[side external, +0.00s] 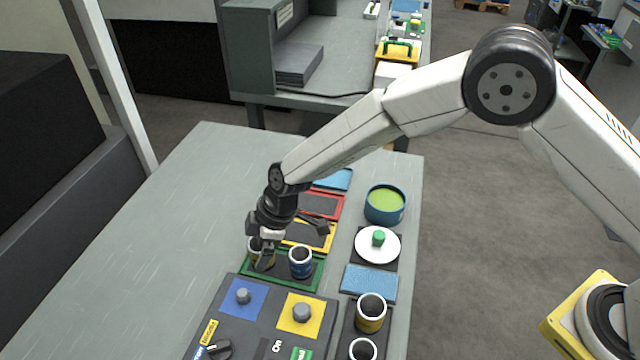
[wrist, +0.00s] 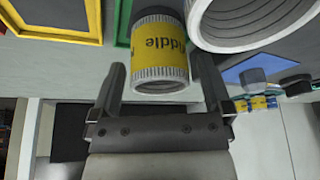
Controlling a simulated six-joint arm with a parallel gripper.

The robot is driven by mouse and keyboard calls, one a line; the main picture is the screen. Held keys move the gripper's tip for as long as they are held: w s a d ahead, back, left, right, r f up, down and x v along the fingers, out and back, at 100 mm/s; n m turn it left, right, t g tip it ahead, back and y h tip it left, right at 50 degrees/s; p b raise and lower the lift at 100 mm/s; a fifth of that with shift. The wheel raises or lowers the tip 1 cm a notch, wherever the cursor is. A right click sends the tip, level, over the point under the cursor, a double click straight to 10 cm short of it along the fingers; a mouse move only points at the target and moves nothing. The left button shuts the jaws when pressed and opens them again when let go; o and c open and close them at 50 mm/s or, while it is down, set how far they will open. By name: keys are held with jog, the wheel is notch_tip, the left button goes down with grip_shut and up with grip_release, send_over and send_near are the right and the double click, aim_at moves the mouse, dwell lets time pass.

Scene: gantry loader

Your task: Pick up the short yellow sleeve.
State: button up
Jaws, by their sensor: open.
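A yellow sleeve (wrist: 160,48) with pale ribbed ends and dark lettering is straight ahead of my gripper (wrist: 163,78) in the wrist view. The open fingers lie on either side of its near end, with no clear grip on it. In the side view my gripper (side external: 264,260) is low over the left end of the green-edged tray (side external: 290,283), where a yellowish sleeve (side external: 254,246) is partly hidden behind it. Another yellow sleeve (side external: 370,314) stands in the dark holder at the right; I cannot tell their heights apart.
A control panel (side external: 262,318) with knobs lies in front. A teal bowl (side external: 385,205) and a white disc (side external: 378,246) are at the right. The table's left side is clear.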

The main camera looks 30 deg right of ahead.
grip_shut()
jog(key=shift+r, duration=0.2)
dwell(0.3)
jog(key=shift+r, duration=0.6)
jog(key=s+d+r, duration=0.7)
jog(key=s+r, duration=0.4)
jog(key=s, duration=0.1)
jog(key=shift+r, duration=0.2)
jog(key=shift+d, duration=0.1)
